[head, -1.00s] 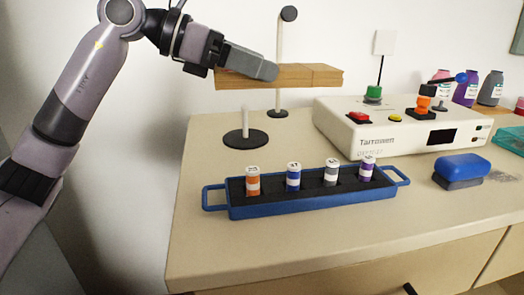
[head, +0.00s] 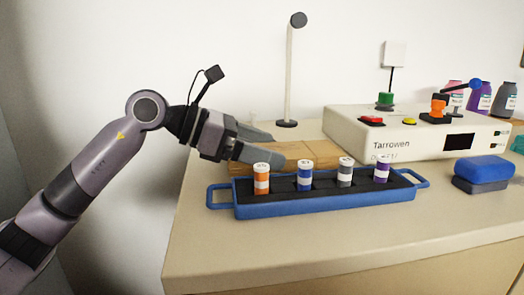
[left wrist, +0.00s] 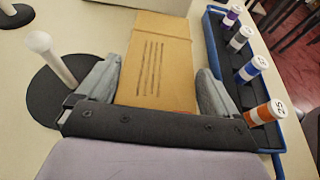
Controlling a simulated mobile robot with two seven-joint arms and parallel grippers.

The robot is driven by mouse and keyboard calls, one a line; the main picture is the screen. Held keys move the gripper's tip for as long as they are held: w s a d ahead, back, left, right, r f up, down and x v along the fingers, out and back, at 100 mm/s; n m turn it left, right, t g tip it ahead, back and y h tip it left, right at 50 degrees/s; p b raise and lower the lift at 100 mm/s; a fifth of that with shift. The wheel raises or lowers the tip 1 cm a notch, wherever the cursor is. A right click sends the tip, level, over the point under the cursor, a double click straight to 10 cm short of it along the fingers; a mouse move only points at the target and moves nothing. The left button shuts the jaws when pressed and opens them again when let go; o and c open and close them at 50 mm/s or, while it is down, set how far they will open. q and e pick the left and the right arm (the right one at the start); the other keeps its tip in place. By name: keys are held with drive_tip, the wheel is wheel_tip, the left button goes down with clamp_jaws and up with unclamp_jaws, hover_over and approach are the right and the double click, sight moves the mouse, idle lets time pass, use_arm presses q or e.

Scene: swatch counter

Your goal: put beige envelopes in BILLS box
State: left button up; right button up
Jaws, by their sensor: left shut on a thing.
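A flat brown block (head: 297,151) with a cardboard or wood look lies low at the counter, behind the blue tray. My left gripper (head: 275,147) is shut on it, one finger along each side. The left wrist view shows the block (left wrist: 157,30) between the two grey fingers, with dark lines printed on its top face. Whether its underside touches the counter I cannot tell. No beige envelope and no box marked BILLS can be made out. My right gripper is not in view.
The blue tray (head: 290,208) holds several labelled vials just in front of the block. A white Tarrowen machine (head: 350,132) stands to the right, with a blue block (head: 484,168) beside it. A thin post (head: 290,75) rises behind. The counter's front (head: 300,250) is clear.

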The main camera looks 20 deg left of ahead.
use_arm(q)
drive_tip(key=o, duration=0.7)
drive_tip(key=shift+f, duration=0.1)
